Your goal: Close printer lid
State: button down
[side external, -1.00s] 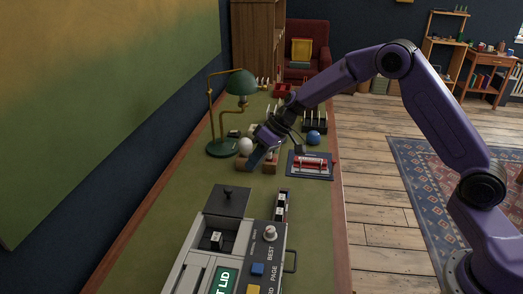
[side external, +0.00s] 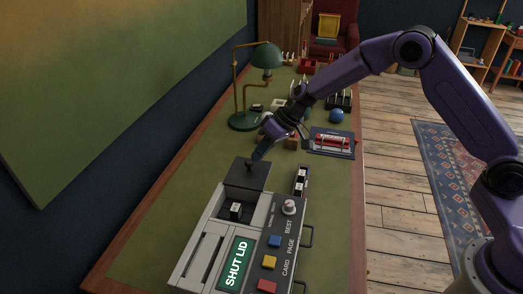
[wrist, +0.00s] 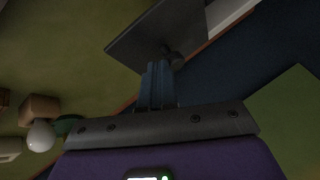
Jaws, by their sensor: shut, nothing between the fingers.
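The printer (side external: 222,228) is a grey machine at the near end of the green desk, with a green "SHUT LID" label (side external: 236,263). Its dark square lid (side external: 248,178) stands raised at the far edge of an opening that shows a small black and white part (side external: 235,210). A dark knob sits on the lid. My gripper (side external: 257,155) is shut and empty, with its tips close to the lid's upper edge and knob. In the wrist view, the blue fingers (wrist: 157,84) are beside the knob (wrist: 177,60) and the lid (wrist: 150,35); I cannot tell whether they touch.
Control buttons and a white-topped knob (side external: 289,207) line the printer's right side. Behind my gripper stand a green lamp (side external: 266,56), wooden blocks, a red item on a blue mat (side external: 332,142) and a blue ball (side external: 336,116). The desk left of the printer is clear.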

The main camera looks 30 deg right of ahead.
send_over(261, 186)
jog(key=s+a, duration=0.2)
jog(key=a, duration=0.3)
jog(key=shift+w+d, duration=0.2)
jog(key=shift+d, duration=0.05)
jog(key=d, duration=0.1)
jog(key=w+d+r, duration=0.1)
jog(key=d, duration=0.2)
jog(key=shift+w+d+r, duration=0.2)
jog(key=shift+w+d, duration=0.05)
jog(key=shift+d, duration=0.05)
jog(key=v, duration=0.9)
jog(key=s+r+n+g, duration=0.2)
jog(key=s, duration=0.8)
jog(key=s+d+n+h, duration=0.3)
jog(key=s+d, duration=0.3)
jog(key=s, duration=0.4)
jog(key=s+d+n+h, duration=0.3)
jog(key=s+d, duration=0.4)
jog(key=s, duration=0.4)
jog(key=shift+d+r, duration=0.15)
jog(key=shift+r, duration=0.1)
jog(key=shift+s, duration=0.15)
